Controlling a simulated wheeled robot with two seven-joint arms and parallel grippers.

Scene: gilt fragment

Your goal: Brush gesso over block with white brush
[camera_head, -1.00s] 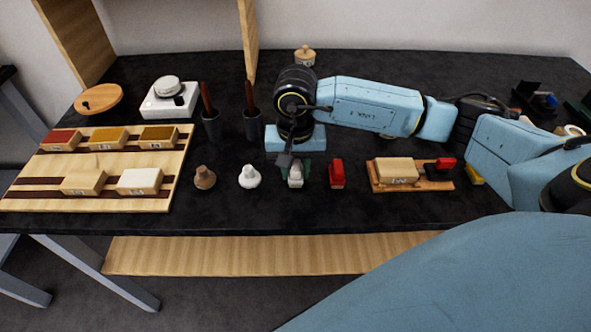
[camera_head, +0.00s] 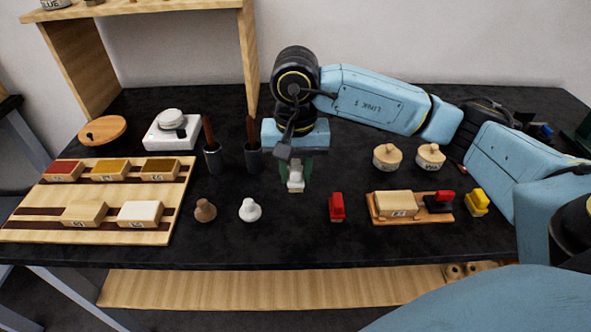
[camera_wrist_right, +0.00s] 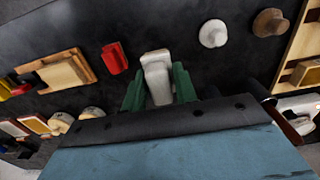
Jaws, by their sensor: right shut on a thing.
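My right gripper (camera_head: 294,175) is shut on the white brush (camera_head: 296,184), its green fingers on either side of it. The brush is held above the dark table. In the right wrist view the white brush (camera_wrist_right: 158,78) sits between the green fingers (camera_wrist_right: 157,88). A pale wooden block (camera_head: 395,204) lies on a wooden tray (camera_head: 412,219) to the right of the gripper, and the tray also shows in the right wrist view (camera_wrist_right: 88,67). Which container holds gesso I cannot tell. My left gripper is not in view.
A red brush (camera_head: 336,207) stands between gripper and tray; a yellow one (camera_head: 478,202) stands right of it. Two lidded jars (camera_head: 387,157) (camera_head: 430,156) are behind. White (camera_head: 250,209) and brown (camera_head: 205,210) knobbed pieces and a rack (camera_head: 103,236) of blocks are left.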

